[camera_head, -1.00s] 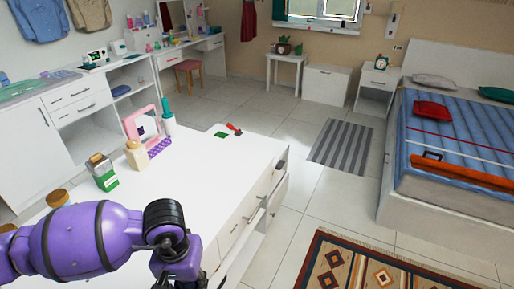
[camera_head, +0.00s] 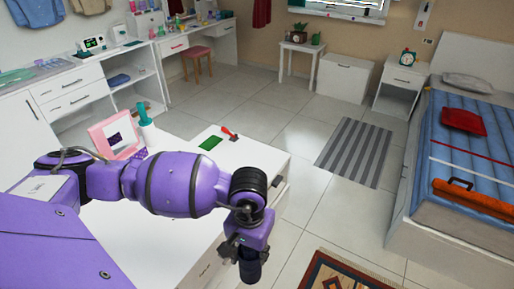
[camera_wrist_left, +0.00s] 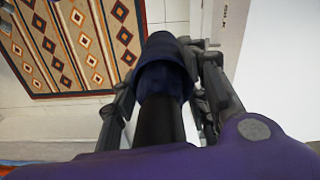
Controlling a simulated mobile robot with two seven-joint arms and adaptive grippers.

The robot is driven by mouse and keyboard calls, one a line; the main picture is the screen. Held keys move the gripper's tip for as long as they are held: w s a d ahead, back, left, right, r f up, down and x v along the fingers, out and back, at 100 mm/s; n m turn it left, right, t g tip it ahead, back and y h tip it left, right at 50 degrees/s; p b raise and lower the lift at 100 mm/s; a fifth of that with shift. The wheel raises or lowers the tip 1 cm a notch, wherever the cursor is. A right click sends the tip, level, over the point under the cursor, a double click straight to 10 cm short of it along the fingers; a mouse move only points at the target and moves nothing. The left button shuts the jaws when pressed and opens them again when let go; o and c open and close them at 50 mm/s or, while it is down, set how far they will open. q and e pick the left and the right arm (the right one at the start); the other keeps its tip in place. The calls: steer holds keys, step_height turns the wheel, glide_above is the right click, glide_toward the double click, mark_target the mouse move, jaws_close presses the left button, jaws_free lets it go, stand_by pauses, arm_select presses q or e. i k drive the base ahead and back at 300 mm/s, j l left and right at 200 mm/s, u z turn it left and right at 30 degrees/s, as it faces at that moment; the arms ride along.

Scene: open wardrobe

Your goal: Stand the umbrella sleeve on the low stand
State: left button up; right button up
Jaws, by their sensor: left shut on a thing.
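My left gripper (camera_head: 248,250) hangs at the bottom centre of the head view, by the right edge of the white dresser. In the left wrist view, its fingers are shut around a dark navy and black tube, the umbrella sleeve (camera_wrist_left: 165,62). The sleeve's dark lower part (camera_head: 250,270) also shows under the gripper in the head view. I cannot tell whether its lower end touches anything. I cannot pick out the low stand for certain in either view. My right gripper is not in view.
The white dresser (camera_head: 250,154) holds a pink frame (camera_head: 113,136), a teal-topped bottle (camera_head: 146,122) and a green card (camera_head: 210,143). A patterned rug (camera_head: 335,275) lies to the right. The bed (camera_head: 408,217) stands further right. Tiled floor between them is clear.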

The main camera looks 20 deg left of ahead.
mark_target(252, 165)
steer(key=i+l, duration=0.1)
steer(key=i, duration=1.05)
steer(key=i+l+u, duration=0.1)
steer(key=i+u, duration=0.3)
steer(key=i+l+u, duration=0.6)
steer(key=u, duration=0.25)
steer(key=i+l+u, duration=0.55)
steer(key=l+u, duration=0.25)
steer(key=u, duration=0.15)
